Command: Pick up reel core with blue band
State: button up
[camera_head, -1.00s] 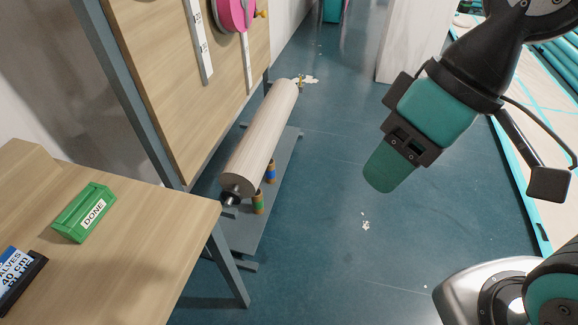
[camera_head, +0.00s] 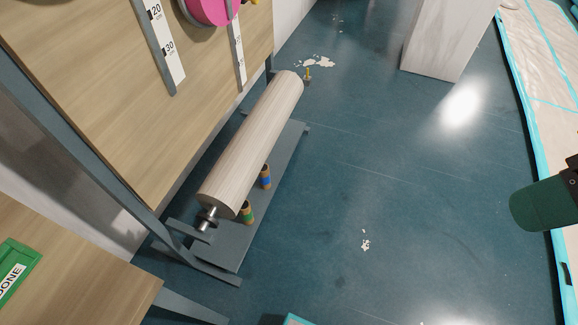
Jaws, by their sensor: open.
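The reel core with the blue band (camera_head: 265,177) stands upright on the low grey shelf of the rack, partly behind the big pale roll. A second core with a green band (camera_head: 247,212) stands nearer, at the roll's front end. Both are small brown cylinders. My gripper (camera_head: 515,208) shows only in part at the right edge, as a dark green rounded end, far to the right of the cores and apart from everything. Its jaws cannot be made out clearly; it is open.
The pale roll (camera_head: 252,140) lies on a spindle above the grey shelf (camera_head: 285,165). A wooden bench (camera_head: 80,265) with a green DONE box (camera_head: 14,275) is at lower left. A pale pillar (camera_head: 447,38) stands at the back. The blue floor between is clear, with small white scraps.

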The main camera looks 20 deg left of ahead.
aim_at(264, 175)
jog(key=u, duration=0.05)
jog(key=i, duration=0.65)
jog(key=u, duration=0.85)
jog(key=i, duration=0.6)
jog(key=u, duration=0.65)
